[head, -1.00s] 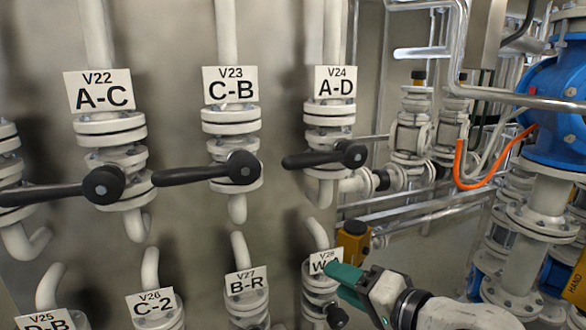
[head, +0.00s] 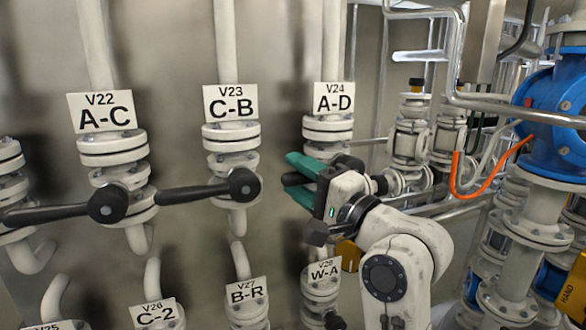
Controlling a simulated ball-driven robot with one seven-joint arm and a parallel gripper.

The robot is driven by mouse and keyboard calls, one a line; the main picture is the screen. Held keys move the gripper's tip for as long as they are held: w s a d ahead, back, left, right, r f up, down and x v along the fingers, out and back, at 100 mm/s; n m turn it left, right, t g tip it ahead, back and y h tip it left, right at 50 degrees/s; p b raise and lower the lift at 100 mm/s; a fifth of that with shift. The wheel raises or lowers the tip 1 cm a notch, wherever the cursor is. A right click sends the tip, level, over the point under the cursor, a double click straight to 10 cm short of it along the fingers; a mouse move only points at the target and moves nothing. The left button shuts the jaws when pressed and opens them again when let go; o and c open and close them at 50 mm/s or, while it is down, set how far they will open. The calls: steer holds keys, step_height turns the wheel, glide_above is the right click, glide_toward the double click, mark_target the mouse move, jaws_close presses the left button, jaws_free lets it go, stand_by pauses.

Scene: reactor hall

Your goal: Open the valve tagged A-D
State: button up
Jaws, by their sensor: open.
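The white tag A-D (head: 334,97), marked V24, hangs on the right-hand valve of the upper row. Its white flanged body (head: 328,128) shows below the tag. My gripper (head: 290,178) is in front of this valve, just below the flanges, with its green fingers apart and pointing left. The fingers and gripper body cover most of the valve's black handle; only a dark part of its hub (head: 348,163) shows behind them. I cannot tell whether the fingers touch the handle or are around it.
Valve C-B (head: 230,103) and valve A-C (head: 100,112) stand to the left, both with black handles pointing left. Tags B-R (head: 247,291), C-2 (head: 156,314) and W-A (head: 324,271) are below. Pipes and a blue machine (head: 555,110) with an orange hose (head: 470,190) fill the right.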

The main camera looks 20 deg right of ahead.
steer(key=shift+x, duration=0.9)
jaws_close()
